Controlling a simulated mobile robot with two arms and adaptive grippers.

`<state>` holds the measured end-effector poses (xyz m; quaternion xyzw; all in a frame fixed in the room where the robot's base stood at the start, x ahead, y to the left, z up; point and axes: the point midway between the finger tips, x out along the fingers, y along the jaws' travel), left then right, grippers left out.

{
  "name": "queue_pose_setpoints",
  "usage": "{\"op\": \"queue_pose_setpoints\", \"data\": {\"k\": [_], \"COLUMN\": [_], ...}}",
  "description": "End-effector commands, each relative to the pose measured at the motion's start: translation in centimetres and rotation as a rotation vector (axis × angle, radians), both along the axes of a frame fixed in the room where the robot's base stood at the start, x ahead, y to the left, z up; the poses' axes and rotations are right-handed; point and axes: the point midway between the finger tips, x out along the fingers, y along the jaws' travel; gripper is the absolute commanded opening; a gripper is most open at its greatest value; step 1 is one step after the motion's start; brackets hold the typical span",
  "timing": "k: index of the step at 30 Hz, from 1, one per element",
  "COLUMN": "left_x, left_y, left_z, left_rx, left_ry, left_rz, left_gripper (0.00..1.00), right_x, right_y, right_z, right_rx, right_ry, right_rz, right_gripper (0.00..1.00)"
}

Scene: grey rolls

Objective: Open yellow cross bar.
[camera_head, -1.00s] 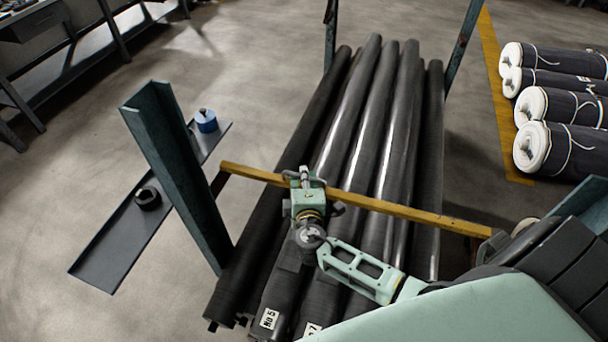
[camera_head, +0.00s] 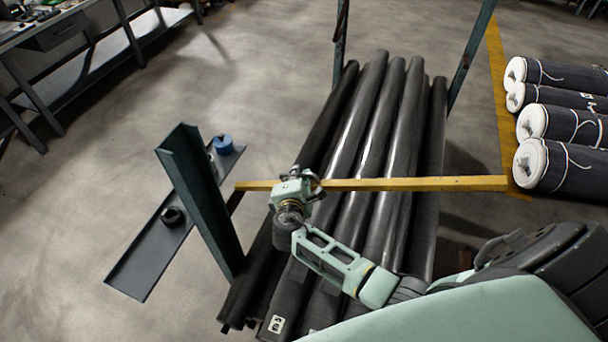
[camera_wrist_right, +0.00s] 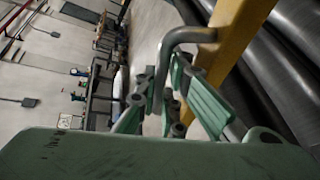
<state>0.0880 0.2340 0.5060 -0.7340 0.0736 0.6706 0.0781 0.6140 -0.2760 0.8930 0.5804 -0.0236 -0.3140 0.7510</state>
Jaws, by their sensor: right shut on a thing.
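The yellow cross bar (camera_head: 420,184) runs almost level across the head view, above the dark rolls. Its left end is near the left green post (camera_head: 200,195); its right end is free over the floor. My right gripper (camera_head: 304,183) is at the bar, left of its middle. In the right wrist view, a bent grey metal handle (camera_wrist_right: 184,36) is fixed to the yellow bar (camera_wrist_right: 236,35). My right gripper (camera_wrist_right: 176,92) is shut on this handle, its green fingers on both sides. My left gripper is not in view.
Several long dark rolls (camera_head: 372,130) lie side by side under the bar. A dark floor plate (camera_head: 145,255) with a black round part and a blue part lies at left. White-ended rolls (camera_head: 545,120) lie at right beyond a yellow floor line. Open floor lies between.

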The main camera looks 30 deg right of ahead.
Motion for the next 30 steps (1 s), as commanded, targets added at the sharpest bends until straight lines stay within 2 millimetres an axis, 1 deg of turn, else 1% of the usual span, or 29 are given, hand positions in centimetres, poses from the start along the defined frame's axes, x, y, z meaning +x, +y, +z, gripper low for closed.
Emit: {"op": "queue_pose_setpoints", "data": {"k": [1,7,13,26,27,30], "left_x": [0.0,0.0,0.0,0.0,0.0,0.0], "left_y": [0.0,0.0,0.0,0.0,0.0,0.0], "left_z": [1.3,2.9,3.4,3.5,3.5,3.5], "left_rx": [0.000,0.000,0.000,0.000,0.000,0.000], "left_ry": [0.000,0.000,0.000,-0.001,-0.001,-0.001], "left_rz": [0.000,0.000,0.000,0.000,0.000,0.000], "left_gripper": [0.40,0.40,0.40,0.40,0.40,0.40], "right_x": [0.9,2.0,2.6,2.8,2.8,2.8], "right_y": [0.5,1.5,2.0,2.2,2.2,2.1], "right_z": [2.1,3.6,4.2,4.2,4.2,4.2], "right_rx": [-0.015,-0.075,-0.106,-0.114,-0.113,-0.114], "right_ry": [0.002,0.069,0.103,0.111,0.109,0.111], "right_rz": [0.003,0.004,0.003,0.005,0.005,0.005], "right_gripper": [0.00,0.00,0.00,0.00,0.09,0.16]}}
